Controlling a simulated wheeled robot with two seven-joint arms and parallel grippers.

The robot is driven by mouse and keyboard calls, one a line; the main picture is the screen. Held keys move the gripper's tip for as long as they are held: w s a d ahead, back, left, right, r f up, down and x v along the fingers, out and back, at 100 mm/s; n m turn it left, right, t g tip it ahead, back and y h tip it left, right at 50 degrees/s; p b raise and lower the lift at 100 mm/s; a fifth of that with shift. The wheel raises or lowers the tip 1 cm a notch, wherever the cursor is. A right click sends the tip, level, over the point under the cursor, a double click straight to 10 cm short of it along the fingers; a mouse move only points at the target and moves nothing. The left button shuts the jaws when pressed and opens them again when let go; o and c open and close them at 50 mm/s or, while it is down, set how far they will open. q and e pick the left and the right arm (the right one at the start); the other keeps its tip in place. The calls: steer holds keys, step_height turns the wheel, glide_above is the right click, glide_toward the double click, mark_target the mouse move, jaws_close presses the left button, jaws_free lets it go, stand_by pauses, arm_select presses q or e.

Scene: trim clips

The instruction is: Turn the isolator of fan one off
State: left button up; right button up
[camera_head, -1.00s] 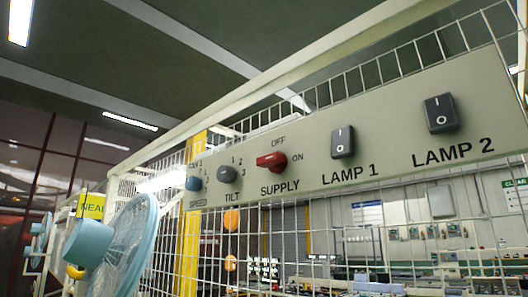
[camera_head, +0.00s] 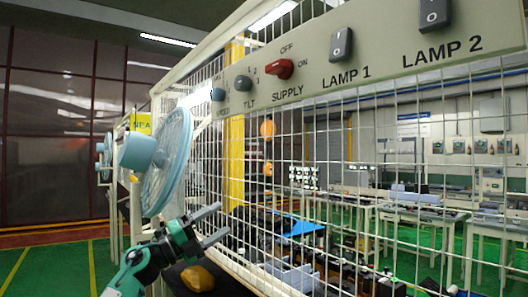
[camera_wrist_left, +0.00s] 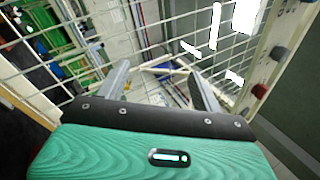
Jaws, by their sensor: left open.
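The panel (camera_head: 400,74) runs along the upper part of the mesh frame. Its red rotary switch (camera_head: 279,69), marked SUPPLY with OFF above and ON at right, has its handle lying roughly level, toward ON. A red knob (camera_wrist_left: 259,90) also shows at the right of the left wrist view. A blue fan (camera_head: 168,160) stands at the left beside a yellow sign (camera_head: 140,123), whose text is partly readable as NEAR. My left gripper (camera_head: 223,221) is open and empty, below the panel and well apart from the switch. My right gripper is not in view.
Rocker switches for LAMP 1 (camera_head: 341,44) and LAMP 2 (camera_head: 434,15) sit right. White mesh (camera_head: 345,150) hangs below the panel. Another blue fan (camera_head: 104,150) stands behind.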

arm_select(q)
steer(key=s+d+r+m+g+y, duration=0.1)
steer(key=s+d+r+m+g, duration=0.1)
steer(key=s+r+m, duration=0.5)
steer(key=s+d+r+m+g, duration=0.15)
steer(key=s+r, duration=0.35)
steer(key=r, duration=0.6)
steer(key=m+t+y, duration=0.3)
steer(key=m+y, duration=0.1)
steer(key=y, duration=0.1)
glide_toward(272, 66)
steer(key=shift+n, duration=0.25)
steer(key=p+x, duration=0.5)
steer(key=x, duration=0.3)
steer(key=shift+w+d+p, duration=0.25)
steer(key=shift+d+p, duration=0.05)
steer(key=shift+d, duration=0.05)
steer(key=c, duration=1)
